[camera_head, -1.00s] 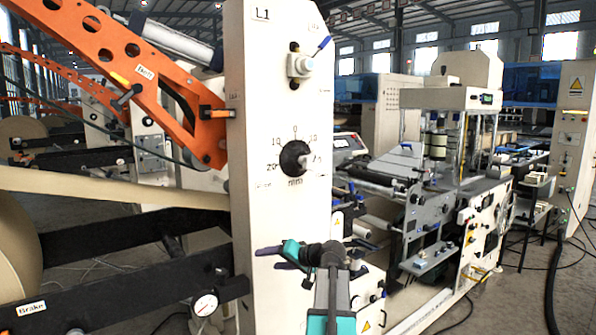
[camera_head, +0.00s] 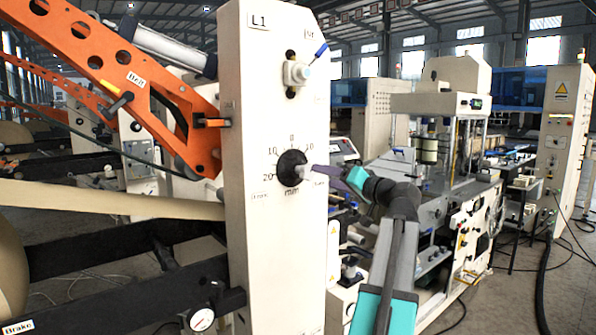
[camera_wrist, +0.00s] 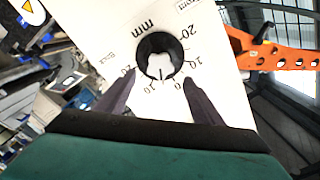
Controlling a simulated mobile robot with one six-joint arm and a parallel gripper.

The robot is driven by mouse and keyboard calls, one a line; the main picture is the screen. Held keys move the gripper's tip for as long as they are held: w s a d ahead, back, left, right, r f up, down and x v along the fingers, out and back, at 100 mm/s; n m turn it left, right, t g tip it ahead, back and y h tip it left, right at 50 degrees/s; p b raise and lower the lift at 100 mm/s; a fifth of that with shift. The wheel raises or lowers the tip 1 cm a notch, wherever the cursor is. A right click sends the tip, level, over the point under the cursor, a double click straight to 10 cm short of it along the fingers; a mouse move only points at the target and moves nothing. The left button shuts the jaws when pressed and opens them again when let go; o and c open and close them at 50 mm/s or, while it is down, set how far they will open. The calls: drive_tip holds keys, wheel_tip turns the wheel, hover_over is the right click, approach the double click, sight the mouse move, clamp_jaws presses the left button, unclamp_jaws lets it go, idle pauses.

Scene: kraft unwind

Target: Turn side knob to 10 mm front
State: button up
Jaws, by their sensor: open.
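The side knob (camera_head: 291,168) is a black round dial with a white grip, on the front face of the cream L1 panel (camera_head: 270,100). In the wrist view the knob (camera_wrist: 158,60) is near the top middle, upside down, with 0, 10 and 20 marks around it. The Front label is on its right there and Back on its left. Which mark the white grip points to is unclear. My gripper (camera_head: 318,172) is just right of the knob in the head view. In the wrist view my gripper (camera_wrist: 159,82) is open, its dark fingers apart below the knob. Contact is unclear.
A blue-levered valve (camera_head: 298,73) sits above the knob on the panel. An orange arm (camera_head: 130,75) and a kraft web (camera_head: 110,198) are on the left. Machinery (camera_head: 450,200) stands behind on the right. The panel face below the knob is clear.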

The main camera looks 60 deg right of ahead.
sight(300, 170)
drive_tip(key=shift+w, duration=0.15)
drive_tip(key=p+x, duration=0.4)
drive_tip(key=x, duration=0.9)
drive_tip(key=shift+w+d, duration=0.1)
drive_tip(key=shift+w, duration=0.2)
drive_tip(key=shift+c, duration=0.5)
drive_tip(key=c, duration=0.9)
drive_tip(key=shift+c, duration=0.2)
